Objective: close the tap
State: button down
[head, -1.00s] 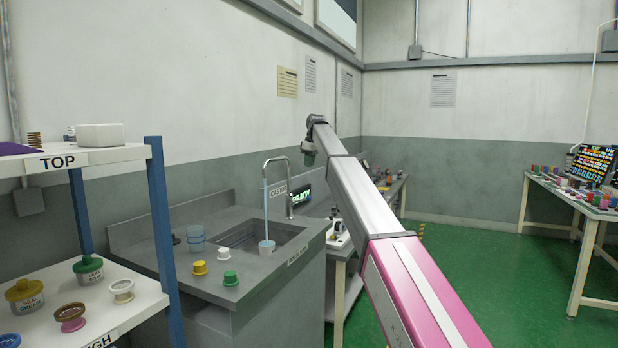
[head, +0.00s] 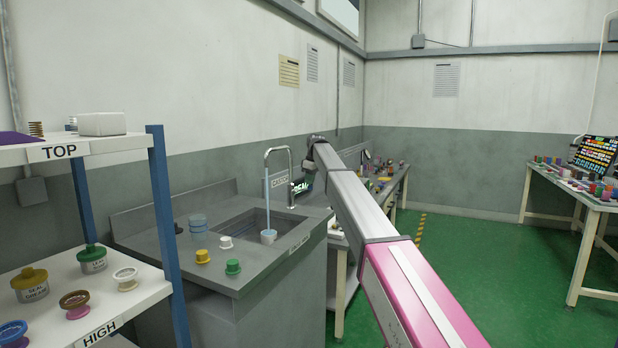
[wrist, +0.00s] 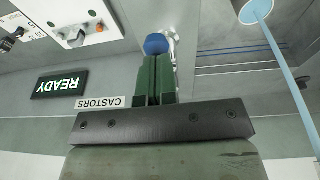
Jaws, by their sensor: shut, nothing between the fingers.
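The tap (head: 290,174) is a grey gooseneck spout at the back of the sink. A blue rounded knob (wrist: 157,43) on a silver stem shows in the wrist view. My gripper (wrist: 155,60) is shut and empty, its green fingertips right at the knob; I cannot tell whether they touch. In the head view my arm's end is beside the tap, and the fingers cannot be made out there.
The sink basin (head: 243,228) is in a grey counter. Yellow, white and green caps (head: 232,267) and a clear blue cup (head: 198,223) stand on the counter.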

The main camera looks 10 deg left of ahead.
aim_at(312, 188)
jog(key=d+f+y, duration=0.1)
jog(key=f+t+y, duration=0.1)
jog(key=y, duration=0.1)
jog(key=shift+s+d+f, duration=0.35)
jog(key=shift+s+d, duration=0.05)
jog(key=shift+w+d+f, duration=0.1)
jog(key=shift+f, duration=0.35)
jog(key=shift+r, duration=0.1)
